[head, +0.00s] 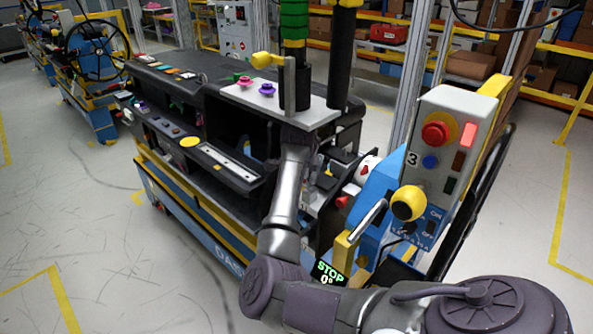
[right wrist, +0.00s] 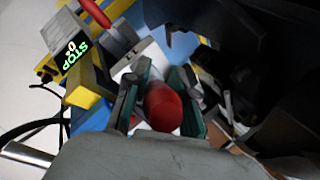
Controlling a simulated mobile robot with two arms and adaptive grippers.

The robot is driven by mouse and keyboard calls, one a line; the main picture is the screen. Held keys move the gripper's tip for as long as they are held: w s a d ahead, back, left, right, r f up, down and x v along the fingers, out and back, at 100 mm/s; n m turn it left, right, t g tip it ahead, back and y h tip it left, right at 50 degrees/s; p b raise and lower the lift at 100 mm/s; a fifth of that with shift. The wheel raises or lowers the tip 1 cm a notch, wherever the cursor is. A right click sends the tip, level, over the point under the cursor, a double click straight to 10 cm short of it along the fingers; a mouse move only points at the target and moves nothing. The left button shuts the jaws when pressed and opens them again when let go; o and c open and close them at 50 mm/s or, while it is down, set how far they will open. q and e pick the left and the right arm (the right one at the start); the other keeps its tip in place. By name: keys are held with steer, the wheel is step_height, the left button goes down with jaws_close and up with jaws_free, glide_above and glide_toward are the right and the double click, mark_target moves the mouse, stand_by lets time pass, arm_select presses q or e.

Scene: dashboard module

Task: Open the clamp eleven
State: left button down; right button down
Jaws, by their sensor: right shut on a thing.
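In the right wrist view, my right gripper (right wrist: 158,82) has its two fingers on either side of a red rounded handle end (right wrist: 165,107) and is shut on it. A pale block (right wrist: 146,60) lies just beyond the fingers. In the head view, my right arm comes in from the lower right and bends upward in front of the module. I cannot clearly make out its fingers there. My left gripper is not in view.
The dashboard module (head: 193,152) stands on a blue and yellow cart. A grey control box (head: 443,150) with buttons stands at the right. A STOP display (head: 329,273) and a yellow ball-ended lever (head: 408,203) are close to my arm. The floor at the left is clear.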

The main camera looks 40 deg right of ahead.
steer(key=shift+d+r+y+p, duration=0.55)
steer(key=shift+y+p, duration=0.35)
steer(key=shift+p, duration=0.3)
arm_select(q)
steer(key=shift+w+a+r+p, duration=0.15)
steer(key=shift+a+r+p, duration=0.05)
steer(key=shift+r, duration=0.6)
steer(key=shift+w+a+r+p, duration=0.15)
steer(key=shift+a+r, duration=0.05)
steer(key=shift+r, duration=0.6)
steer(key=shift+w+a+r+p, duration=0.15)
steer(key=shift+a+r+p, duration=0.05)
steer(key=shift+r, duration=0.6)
arm_select(e)
steer(key=shift+d+f+m+y, duration=0.15)
steer(key=shift+m+y, duration=0.15)
steer(key=shift+y, duration=0.2)
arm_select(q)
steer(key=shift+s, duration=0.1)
